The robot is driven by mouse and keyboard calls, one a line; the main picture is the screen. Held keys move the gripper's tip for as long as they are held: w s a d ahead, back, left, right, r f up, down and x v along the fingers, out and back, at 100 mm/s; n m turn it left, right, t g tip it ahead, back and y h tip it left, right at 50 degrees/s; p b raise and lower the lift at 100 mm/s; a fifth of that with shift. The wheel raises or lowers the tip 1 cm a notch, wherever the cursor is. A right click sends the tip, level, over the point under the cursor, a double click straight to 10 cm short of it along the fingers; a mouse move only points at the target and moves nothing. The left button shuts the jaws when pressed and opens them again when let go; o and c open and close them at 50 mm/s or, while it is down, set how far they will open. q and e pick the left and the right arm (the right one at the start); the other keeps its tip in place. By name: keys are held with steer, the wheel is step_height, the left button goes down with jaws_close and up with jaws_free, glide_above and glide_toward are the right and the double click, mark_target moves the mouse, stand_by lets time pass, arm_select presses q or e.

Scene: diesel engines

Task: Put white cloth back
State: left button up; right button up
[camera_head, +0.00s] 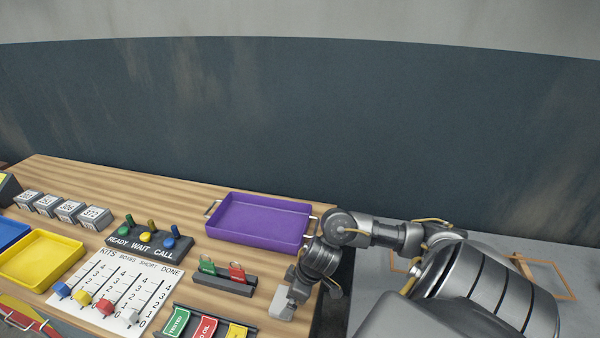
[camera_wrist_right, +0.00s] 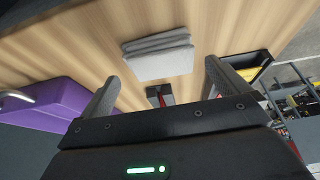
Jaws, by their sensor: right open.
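The white cloth (camera_wrist_right: 158,57) shows in the right wrist view as a folded, pale grey-white stack lying flat on the wooden table. In the head view it is a small pale patch (camera_head: 282,305) near the table's right side, partly hidden by my right wrist. My right gripper (camera_wrist_right: 161,74) is open, its two dark fingers spread apart. The cloth lies just beyond the fingertips, between them in the picture, and nothing is held. In the head view my right arm reaches in from the right and bends down over the cloth. My left gripper is in neither view.
A purple tray (camera_head: 258,222) stands behind my right wrist. A dark rack (camera_head: 224,284) with green and red tags is left of it, and a card rack (camera_head: 205,325) in front. A slider board (camera_head: 118,290), lever box (camera_head: 148,244) and yellow tray (camera_head: 40,262) fill the left.

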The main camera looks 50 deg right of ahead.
steer(key=v, duration=0.8)
steer(key=shift+r, duration=0.3)
steer(key=shift+s, duration=0.15)
